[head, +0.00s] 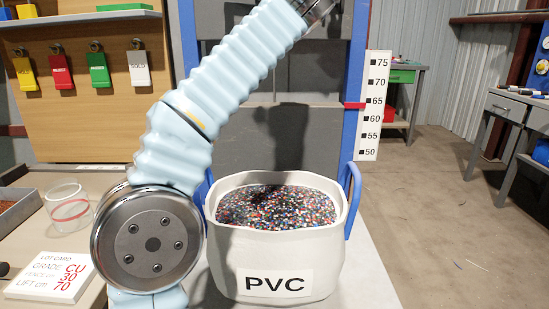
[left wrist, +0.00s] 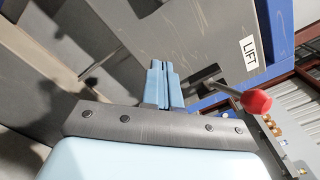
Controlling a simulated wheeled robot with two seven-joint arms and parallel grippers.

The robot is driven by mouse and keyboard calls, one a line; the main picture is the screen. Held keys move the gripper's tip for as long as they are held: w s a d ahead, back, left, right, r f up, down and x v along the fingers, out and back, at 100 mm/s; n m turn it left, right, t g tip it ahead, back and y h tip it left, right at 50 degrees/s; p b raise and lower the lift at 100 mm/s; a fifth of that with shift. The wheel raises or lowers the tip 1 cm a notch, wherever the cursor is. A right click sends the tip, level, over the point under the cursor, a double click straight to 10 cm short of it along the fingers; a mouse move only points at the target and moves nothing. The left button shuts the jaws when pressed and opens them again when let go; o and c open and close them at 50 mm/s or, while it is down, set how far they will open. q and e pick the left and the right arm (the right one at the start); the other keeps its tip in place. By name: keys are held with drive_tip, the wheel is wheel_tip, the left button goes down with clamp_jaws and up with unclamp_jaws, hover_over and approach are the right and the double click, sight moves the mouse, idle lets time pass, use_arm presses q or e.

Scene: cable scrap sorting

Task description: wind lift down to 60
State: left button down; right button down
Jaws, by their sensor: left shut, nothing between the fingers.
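The lift scale (head: 374,105) is a white strip marked 50 to 75 on the right of the blue frame. Its red pointer (head: 354,105) sits at about 65, a touch below that label. In the left wrist view a metal lever with a red knob (left wrist: 256,102) sticks out beside a LIFT label (left wrist: 250,52). My left gripper (left wrist: 165,72) is shut and empty, its blue fingers to the left of the knob and apart from it. In the head view my left arm rises past the top edge, hiding the gripper. My right gripper is not in view.
A PVC bin (head: 275,262) full of coloured granules stands below the arm on the lift. A lot card (head: 52,275) reading lift 70 and a clear cup (head: 68,208) lie on the left bench. Coloured tags (head: 62,72) hang behind. Floor at right is open.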

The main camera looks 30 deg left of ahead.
use_arm(q)
wheel_tip(320, 180, up, 11)
drive_tip(key=s+a+p, duration=0.1)
drive_tip(key=p, duration=0.6)
drive_tip(key=shift+a, duration=0.4)
drive_tip(key=shift+r, duration=0.1)
drive_tip(key=shift+s, duration=0.1)
drive_tip(key=b+v, duration=0.3)
drive_tip(key=v, duration=0.5)
